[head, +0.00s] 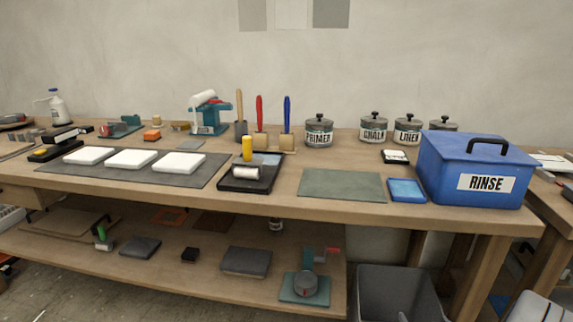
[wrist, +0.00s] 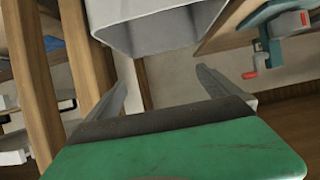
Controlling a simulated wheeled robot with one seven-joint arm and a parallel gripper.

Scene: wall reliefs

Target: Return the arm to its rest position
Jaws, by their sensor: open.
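My gripper (wrist: 158,68) shows only in the wrist view, with its two grey fingers spread apart and nothing between the tips. Beyond the fingers is the grey bin (wrist: 160,22), which looks upturned in this view. The arm and gripper cannot be made out in the head view, so the arm's full pose is hidden.
The long workbench (head: 285,168) holds white tiles (head: 130,158), a paint tray (head: 238,186), labelled jars (head: 319,132) and a blue RINSE box (head: 470,160). The grey bin stands on the floor at front right (head: 395,292). A teal tool (head: 304,288) sits on the lower shelf.

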